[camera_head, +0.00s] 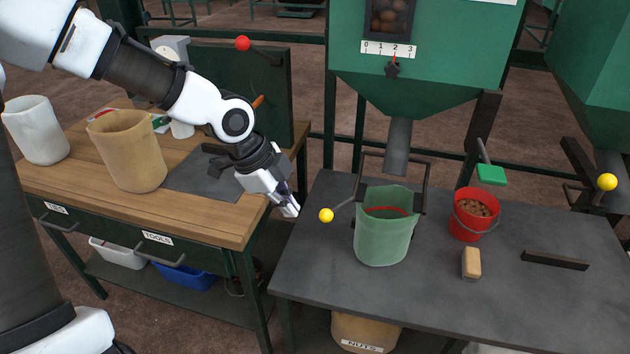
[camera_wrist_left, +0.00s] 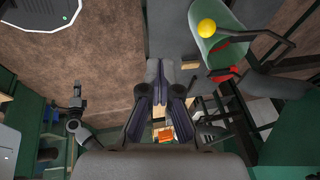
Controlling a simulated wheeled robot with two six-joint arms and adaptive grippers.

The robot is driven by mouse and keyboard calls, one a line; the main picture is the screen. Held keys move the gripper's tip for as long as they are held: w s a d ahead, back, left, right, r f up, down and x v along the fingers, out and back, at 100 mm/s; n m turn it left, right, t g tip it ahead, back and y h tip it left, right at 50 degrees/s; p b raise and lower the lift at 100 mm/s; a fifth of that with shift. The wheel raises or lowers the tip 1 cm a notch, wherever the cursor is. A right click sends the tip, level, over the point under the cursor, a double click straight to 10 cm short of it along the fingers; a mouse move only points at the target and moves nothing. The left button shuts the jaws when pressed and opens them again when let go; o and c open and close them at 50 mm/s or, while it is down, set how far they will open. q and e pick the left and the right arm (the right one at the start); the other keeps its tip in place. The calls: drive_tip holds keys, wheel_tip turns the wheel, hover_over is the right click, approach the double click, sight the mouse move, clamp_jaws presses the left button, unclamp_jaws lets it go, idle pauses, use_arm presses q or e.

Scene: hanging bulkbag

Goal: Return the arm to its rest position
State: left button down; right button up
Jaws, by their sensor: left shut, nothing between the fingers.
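My left arm comes in from the upper left in the head view and reaches over the wooden workbench. Its gripper (camera_head: 288,205) is shut and empty, in the air by the gap between the workbench and the grey table. In the left wrist view the fingers (camera_wrist_left: 159,100) are together with nothing between them. The green bag (camera_head: 383,240) hangs open under the hopper spout, to the right of the gripper and apart from it. A lever with a yellow ball (camera_head: 326,215) is just right of the fingertips; it also shows in the wrist view (camera_wrist_left: 207,27).
The wooden workbench (camera_head: 200,215) bears a tan bag (camera_head: 127,150) and a white bag (camera_head: 36,130). A red-ball lever (camera_head: 243,43) stands behind my arm.

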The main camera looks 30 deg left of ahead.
use_arm(q)
drive_tip(key=shift+s, duration=0.1)
drive_tip(key=s+d+f+n+g+y, duration=0.1)
drive_tip(key=s+d+f+n+g, duration=0.15)
drive_tip(key=s+f, duration=0.65)
drive_tip(key=s+d+f+n+g, duration=0.25)
drive_tip(key=s+f, duration=0.45)
drive_tip(key=f, duration=0.5)
drive_tip(key=s+d+f+n+g+y, duration=0.1)
drive_tip(key=s+d+f+n+g, duration=0.15)
drive_tip(key=s+f, duration=0.7)
drive_tip(key=w+a+f+n+t+y, duration=0.1)
drive_tip(key=w+f+n+t, duration=0.2)
drive_tip(key=w+n, duration=0.4)
drive_tip(key=shift+a+n+t, duration=0.15)
drive_tip(key=shift+n+t, duration=0.4)
drive_tip(key=shift+n, duration=0.1)
